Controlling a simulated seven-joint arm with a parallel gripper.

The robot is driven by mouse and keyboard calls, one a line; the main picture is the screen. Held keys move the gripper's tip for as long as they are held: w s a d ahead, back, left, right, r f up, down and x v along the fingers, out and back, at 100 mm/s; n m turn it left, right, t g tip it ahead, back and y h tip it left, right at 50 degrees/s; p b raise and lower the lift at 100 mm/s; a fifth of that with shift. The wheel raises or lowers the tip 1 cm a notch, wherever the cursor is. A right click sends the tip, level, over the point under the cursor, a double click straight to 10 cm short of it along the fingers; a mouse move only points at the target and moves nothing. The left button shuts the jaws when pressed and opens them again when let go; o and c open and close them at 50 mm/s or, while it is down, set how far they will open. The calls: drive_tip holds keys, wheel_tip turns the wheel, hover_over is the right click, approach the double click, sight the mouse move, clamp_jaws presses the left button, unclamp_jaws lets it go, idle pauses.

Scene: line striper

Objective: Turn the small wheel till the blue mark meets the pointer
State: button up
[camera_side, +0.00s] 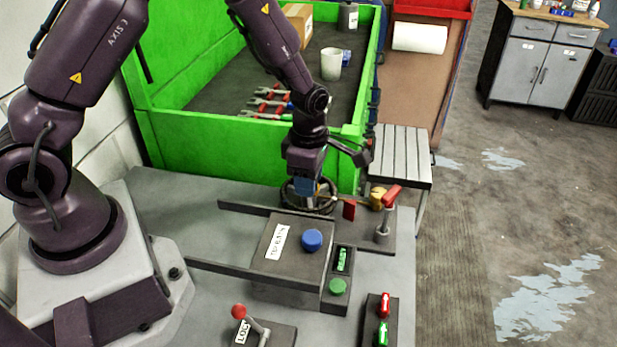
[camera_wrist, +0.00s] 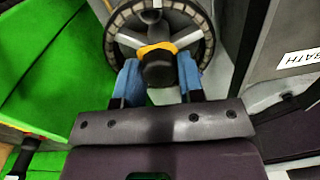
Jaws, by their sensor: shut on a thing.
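The small wheel (camera_side: 300,205) is a dark ring beside the green cart, largely covered by my gripper in the side view. In the wrist view the wheel (camera_wrist: 206,48) shows a dark rim with pale segments, light spokes and a dark hub knob (camera_wrist: 158,70) with a yellow band. My gripper (camera_wrist: 159,78) has its two blue fingers on either side of this knob, shut on it; in the side view my gripper (camera_side: 309,187) points down at the wheel. I cannot make out the blue mark or the pointer; the lower part of the wheel is hidden.
A small red plate (camera_side: 349,209) and a red-handled lever (camera_side: 383,225) are close on the right. The green cart wall (camera_side: 240,150) rises behind.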

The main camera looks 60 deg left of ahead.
drive_tip(key=m, duration=1.1)
drive_tip(key=shift+m, duration=0.4)
drive_tip(key=m, duration=1.1)
drive_tip(key=shift+y, duration=0.3)
drive_tip(key=m, duration=1.1)
drive_tip(key=shift+m, duration=0.3)
drive_tip(key=m, duration=0.5)
drive_tip(key=shift+m+t, duration=0.3)
drive_tip(key=m, duration=0.5)
drive_tip(key=shift+d, duration=0.1)
